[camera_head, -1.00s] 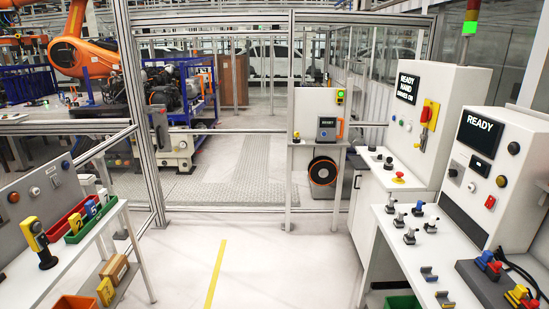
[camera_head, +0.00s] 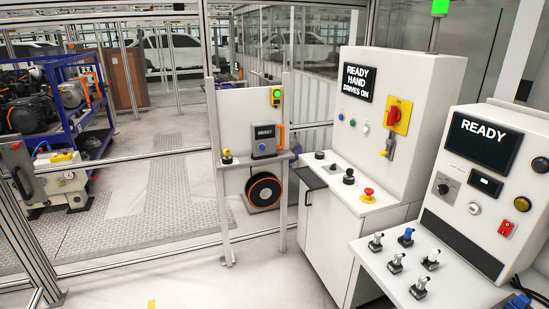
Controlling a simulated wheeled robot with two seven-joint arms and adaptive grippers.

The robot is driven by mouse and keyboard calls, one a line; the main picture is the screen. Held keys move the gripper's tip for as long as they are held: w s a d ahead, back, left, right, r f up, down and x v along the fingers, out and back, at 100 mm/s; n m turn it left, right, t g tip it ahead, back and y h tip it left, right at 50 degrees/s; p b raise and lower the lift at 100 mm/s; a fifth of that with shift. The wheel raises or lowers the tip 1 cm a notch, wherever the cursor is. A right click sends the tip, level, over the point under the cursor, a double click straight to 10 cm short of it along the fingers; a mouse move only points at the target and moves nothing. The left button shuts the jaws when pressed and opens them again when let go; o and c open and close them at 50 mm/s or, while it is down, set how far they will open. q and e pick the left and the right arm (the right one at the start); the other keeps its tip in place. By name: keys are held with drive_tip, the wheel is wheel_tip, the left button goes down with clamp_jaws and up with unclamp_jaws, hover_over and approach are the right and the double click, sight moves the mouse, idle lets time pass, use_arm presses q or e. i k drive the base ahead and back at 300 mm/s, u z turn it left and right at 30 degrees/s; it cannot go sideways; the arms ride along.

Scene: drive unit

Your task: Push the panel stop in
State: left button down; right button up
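A red mushroom-head stop button on a yellow base (camera_head: 368,194) sits on the sloped shelf of the white control cabinet (camera_head: 402,135), near the shelf's right part. From here I cannot tell whether its head is in or out. The cabinet's screen (camera_head: 357,83) reads "READY HAND DRIVES ON". Black knobs (camera_head: 348,177) stand on the same shelf, left of the stop. A red rotary switch on a yellow plate (camera_head: 394,116) is on the cabinet's front. Neither of my grippers is in view.
A white bench (camera_head: 375,262) with several small levers (camera_head: 396,262) and a "READY" console (camera_head: 490,170) stands at the right, in front of the cabinet. A fence stand (camera_head: 247,110) with a cable reel (camera_head: 263,191) is left of it.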

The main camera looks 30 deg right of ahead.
sight(369, 191)
drive_tip(key=z, duration=0.55)
drive_tip(key=i, duration=1.5)
drive_tip(key=z, duration=1.55)
drive_tip(key=i, duration=0.85)
drive_tip(key=z, duration=0.4)
